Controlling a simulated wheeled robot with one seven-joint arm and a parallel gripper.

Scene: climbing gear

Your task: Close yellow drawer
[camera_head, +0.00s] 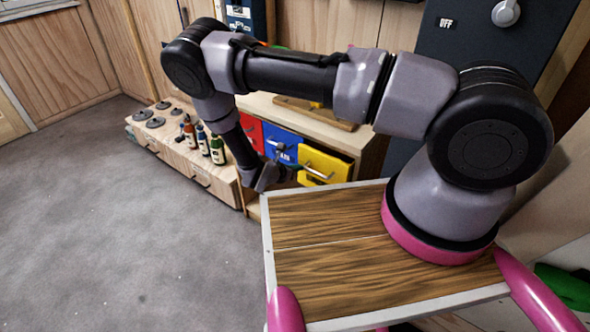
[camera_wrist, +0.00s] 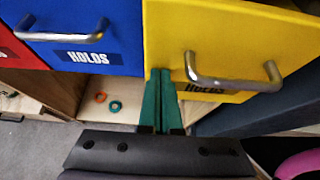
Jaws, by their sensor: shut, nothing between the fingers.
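The yellow drawer (camera_head: 327,163) is at the right end of a row of drawers in the head view. Its front stands out from the cabinet, so it looks partly open. In the wrist view the yellow front (camera_wrist: 230,40) fills the upper right, with a silver bar handle and a partly covered "HOLDS" label. My gripper (camera_head: 293,174) is at the drawer's lower left in the head view. In the wrist view its green fingers (camera_wrist: 159,78) are together and empty, at the lower left edge of the yellow front, left of the handle. I cannot tell whether they touch it.
The blue drawer (camera_wrist: 85,35) and red drawer (camera_head: 250,132) sit left of the yellow one. An orange ring (camera_wrist: 101,97) and a green ring (camera_wrist: 115,106) lie below the drawers. Bottles (camera_head: 217,151) stand on a low unit at left. Grey floor (camera_head: 110,240) is clear.

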